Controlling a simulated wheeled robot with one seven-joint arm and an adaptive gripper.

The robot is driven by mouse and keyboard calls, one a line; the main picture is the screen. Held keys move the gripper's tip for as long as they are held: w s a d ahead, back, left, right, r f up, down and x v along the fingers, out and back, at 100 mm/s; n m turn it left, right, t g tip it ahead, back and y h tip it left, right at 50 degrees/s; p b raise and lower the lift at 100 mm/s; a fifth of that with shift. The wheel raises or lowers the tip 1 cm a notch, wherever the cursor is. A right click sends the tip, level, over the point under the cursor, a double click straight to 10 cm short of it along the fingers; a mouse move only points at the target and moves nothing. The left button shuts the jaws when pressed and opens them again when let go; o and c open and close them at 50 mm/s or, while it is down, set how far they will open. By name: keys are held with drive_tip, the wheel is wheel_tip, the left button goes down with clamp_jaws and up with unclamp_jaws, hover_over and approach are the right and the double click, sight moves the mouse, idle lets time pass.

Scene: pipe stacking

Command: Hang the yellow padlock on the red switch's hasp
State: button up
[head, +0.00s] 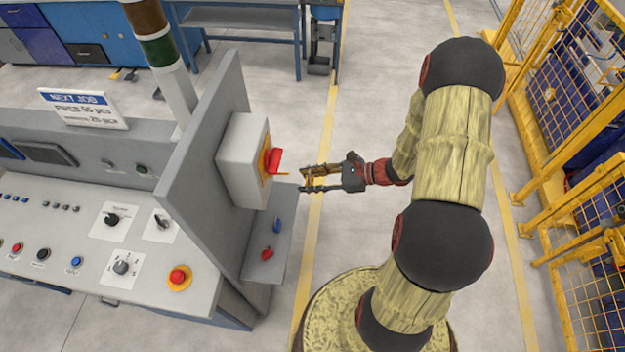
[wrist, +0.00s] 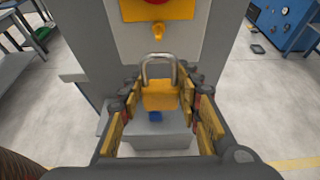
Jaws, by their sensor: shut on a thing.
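The yellow padlock (wrist: 160,97) is held upright between the fingers of my gripper (wrist: 159,92), its grey shackle pointing up in the wrist view. Whether the shackle is latched I cannot tell. The red switch (head: 273,160) sits on a yellow plate on the side of a grey box. Its hasp (head: 284,174) sticks out towards my gripper (head: 304,179); in the wrist view the hasp (wrist: 158,30) shows as a small yellow tab beyond and above the shackle. A gap shows between gripper and hasp in the head view. The padlock is hard to make out there.
A grey shelf (head: 253,266) below the switch box (head: 240,160) holds a blue padlock (head: 277,226) and a red padlock (head: 266,253). The control console (head: 60,210) and its upright panel stand left. Yellow fencing (head: 530,205) is at right. The floor around my gripper is clear.

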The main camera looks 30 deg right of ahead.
drive_tip(key=b, duration=0.1)
approach(269, 181)
drive_tip(key=shift+d+x, duration=0.2)
drive_tip(key=shift+x, duration=2.4)
drive_tip(key=shift+w+a+f+b, duration=0.45)
drive_tip(key=shift+w+b, duration=0.1)
drive_tip(key=shift+a, duration=0.1)
drive_tip(key=o, duration=1.3)
drive_tip(key=shift+w+a, duration=0.1)
drive_tip(key=shift+a, duration=0.1)
drive_tip(key=v, duration=1.2)
